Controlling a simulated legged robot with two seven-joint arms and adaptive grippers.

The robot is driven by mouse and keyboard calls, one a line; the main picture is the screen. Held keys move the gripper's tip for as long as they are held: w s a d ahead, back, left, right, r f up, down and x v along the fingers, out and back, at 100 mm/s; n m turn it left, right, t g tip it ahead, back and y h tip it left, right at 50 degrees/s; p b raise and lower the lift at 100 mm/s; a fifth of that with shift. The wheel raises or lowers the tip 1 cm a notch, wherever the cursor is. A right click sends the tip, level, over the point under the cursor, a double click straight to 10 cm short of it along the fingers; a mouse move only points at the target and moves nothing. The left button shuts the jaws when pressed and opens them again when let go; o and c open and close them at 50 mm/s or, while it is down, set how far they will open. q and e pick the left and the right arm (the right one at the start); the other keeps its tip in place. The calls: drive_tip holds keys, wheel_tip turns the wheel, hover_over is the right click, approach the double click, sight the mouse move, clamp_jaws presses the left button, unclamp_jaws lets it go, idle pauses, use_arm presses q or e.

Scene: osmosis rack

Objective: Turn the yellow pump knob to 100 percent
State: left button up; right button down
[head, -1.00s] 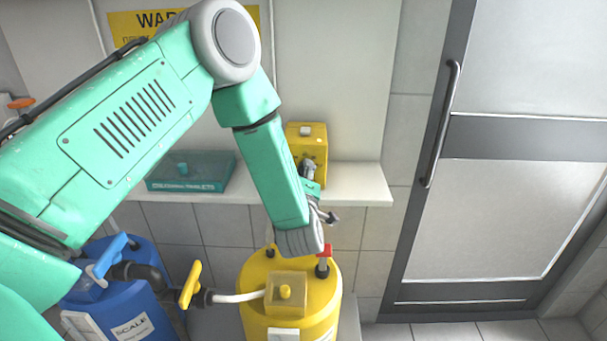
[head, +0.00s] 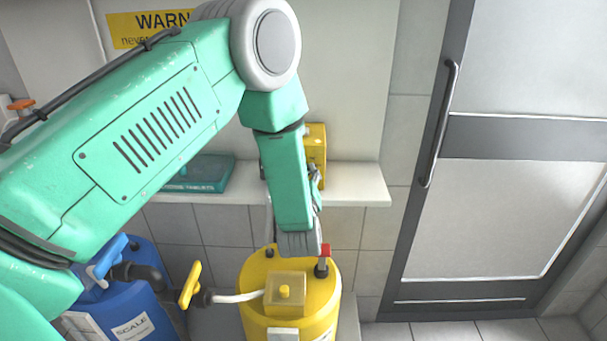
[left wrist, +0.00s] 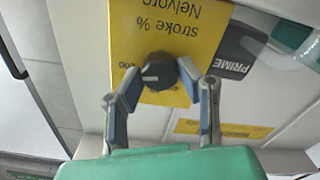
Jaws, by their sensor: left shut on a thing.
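The yellow pump (head: 317,143) is a yellow box on the shelf, partly hidden behind my left arm. In the left wrist view its yellow face (left wrist: 205,40) carries upside-down print reading "stroke %". On this face is a round black knob (left wrist: 157,66) with a pale pointer mark toward the picture's left. A small number beside the knob is partly covered and hard to read. My left gripper (left wrist: 160,78) is shut on the knob, one finger at each side. In the head view the gripper (head: 317,180) is mostly hidden by my arm. My right gripper is not in view.
Below the shelf (head: 355,188) stand a yellow drum (head: 255,325) with a red-capped fitting and a blue drum (head: 150,300) with a hose and valve handles. A teal box (head: 205,175) lies on the shelf at left. A grey door (head: 500,220) is at right.

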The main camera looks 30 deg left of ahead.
use_arm(q)
drive_tip(key=shift+s+f+m, duration=0.15)
drive_tip(key=shift+f+m, duration=0.15)
drive_tip(key=shift+f, duration=0.05)
drive_tip(key=o, duration=1.1)
drive_tip(key=shift+o, duration=0.2)
drive_tip(key=shift+r, duration=0.1)
drive_tip(key=shift+r, duration=0.1)
drive_tip(key=v, duration=1.1)
drive_tip(key=shift+s+d, duration=0.25)
drive_tip(key=shift+s, duration=0.05)
